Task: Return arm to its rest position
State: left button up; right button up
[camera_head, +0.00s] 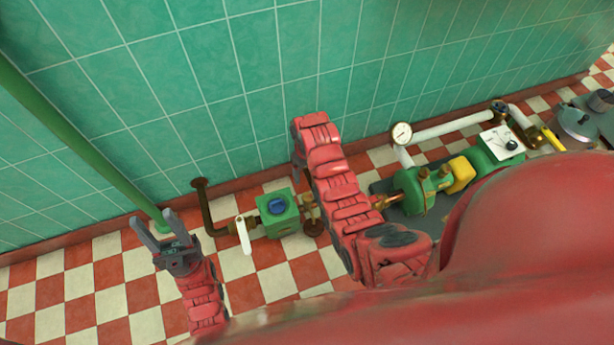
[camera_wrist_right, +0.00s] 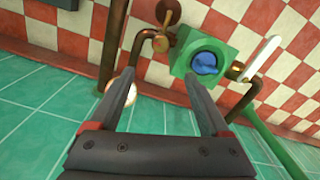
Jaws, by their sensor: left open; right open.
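My left gripper (camera_head: 153,219) is open and empty at the lower left of the head view, its two grey fingers pointing up towards the wall. My right arm (camera_head: 335,190) reaches up at the middle. Its gripper is mostly hidden behind the arm in the head view, with only a grey edge showing. In the right wrist view the right gripper (camera_wrist_right: 162,80) is open, with nothing between its fingers. Beyond the fingertips is a green box with a blue knob (camera_wrist_right: 206,62), apart from them. The same green box (camera_head: 282,224) is left of my right arm in the head view.
A white lever (camera_head: 243,235) and brown pipes flank the green box. A green pole (camera_head: 80,140) stands at the left. A green pump (camera_head: 414,194) with a gauge (camera_head: 401,133) and white pipe stands at the right. A grey kettle-like vessel (camera_head: 577,124) is at the far right.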

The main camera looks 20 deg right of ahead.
jog(key=shift+r, duration=0.3)
dwell(0.4)
